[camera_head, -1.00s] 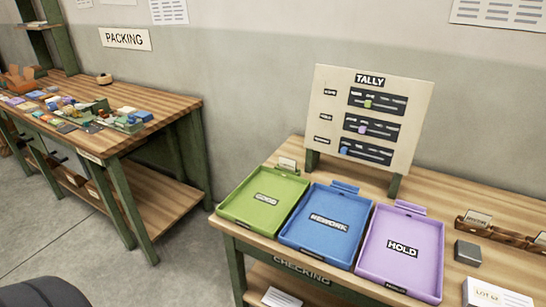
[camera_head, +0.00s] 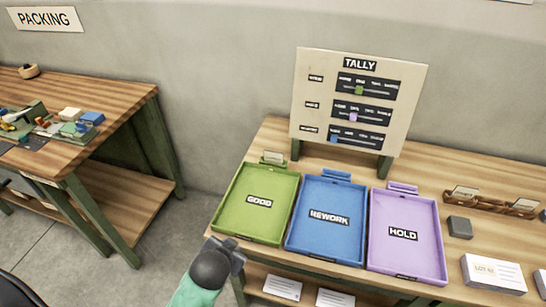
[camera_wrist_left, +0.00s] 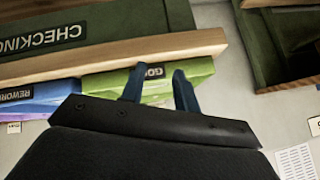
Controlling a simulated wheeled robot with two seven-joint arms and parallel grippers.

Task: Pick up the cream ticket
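A small cream ticket (camera_head: 273,157) stands in a holder at the back edge of the green GOOD tray (camera_head: 223,208). Other pale cards stand in the wooden rack at the right, one at its left part (camera_head: 463,192) and one at its right part (camera_head: 524,204). I cannot tell which the task means. My left gripper (camera_head: 236,246) is at the bench's front edge, near the green tray's front left corner. In the left wrist view its two fingers (camera_wrist_left: 158,71) are apart with nothing between them. My right gripper is not in view.
A blue REWORK tray (camera_head: 325,245) and a purple HOLD tray (camera_head: 405,262) sit beside the green one. The TALLY board (camera_head: 307,90) stands behind them. A grey block (camera_head: 459,227) and a white card stack (camera_head: 493,273) are at the right. The packing bench (camera_head: 125,105) is at the left.

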